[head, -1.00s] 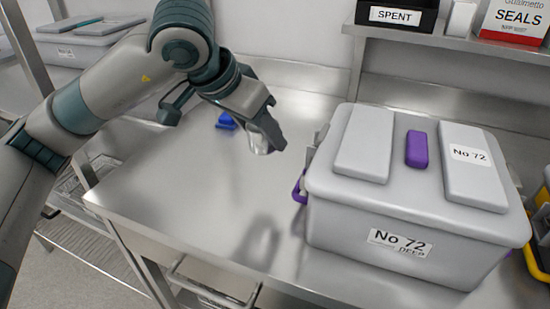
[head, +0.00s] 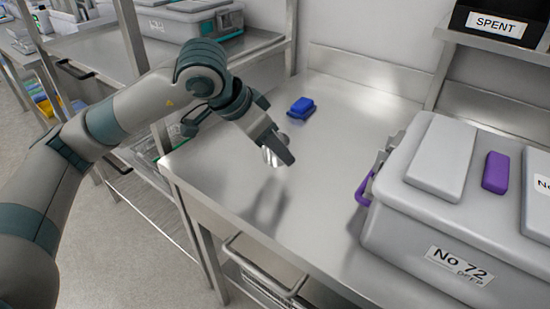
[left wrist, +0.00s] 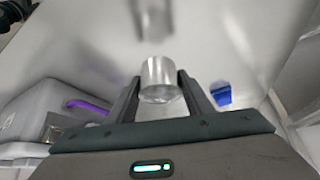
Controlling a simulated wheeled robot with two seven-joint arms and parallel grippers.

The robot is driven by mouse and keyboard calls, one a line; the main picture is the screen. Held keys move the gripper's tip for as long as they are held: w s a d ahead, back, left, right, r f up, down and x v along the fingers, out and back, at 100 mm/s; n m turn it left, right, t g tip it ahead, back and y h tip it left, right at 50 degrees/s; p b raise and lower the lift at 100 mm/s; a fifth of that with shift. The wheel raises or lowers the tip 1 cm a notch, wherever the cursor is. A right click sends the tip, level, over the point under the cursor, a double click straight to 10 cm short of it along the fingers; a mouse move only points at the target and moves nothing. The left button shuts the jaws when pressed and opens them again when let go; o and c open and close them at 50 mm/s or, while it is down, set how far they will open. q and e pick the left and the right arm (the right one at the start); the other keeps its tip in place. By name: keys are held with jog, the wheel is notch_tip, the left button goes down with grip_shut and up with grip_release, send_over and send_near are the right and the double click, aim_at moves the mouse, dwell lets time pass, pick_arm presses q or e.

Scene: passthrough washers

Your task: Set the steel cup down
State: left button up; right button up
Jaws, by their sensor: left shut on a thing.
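The steel cup (left wrist: 160,82) is a small shiny cylinder between the two fingers of my left gripper (left wrist: 160,95) in the left wrist view. My left gripper (head: 280,155) is shut on it. In the head view the cup (head: 270,156) is partly hidden behind the fingers. It hangs above the left part of the steel worktop (head: 235,165), with a dark shadow or reflection below it and a visible gap. My right gripper is not in view.
A blue block (head: 301,107) lies on the worktop behind the gripper. A grey lidded box (head: 400,235) marked No 72, with a purple handle (head: 364,190), stands to the right. A shelf with a SPENT bin (head: 495,25) is at back right. The worktop between is clear.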

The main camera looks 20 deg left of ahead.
aim_at(275, 161)
pick_arm(q)
jog(key=shift+f, duration=0.1)
jog(key=shift+f, duration=0.25)
notch_tip(275, 161, down, 2)
jog(key=shift+p, duration=0.3)
jog(key=shift+f, duration=0.6)
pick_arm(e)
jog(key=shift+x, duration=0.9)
pick_arm(q)
jog(key=shift+f, duration=0.1)
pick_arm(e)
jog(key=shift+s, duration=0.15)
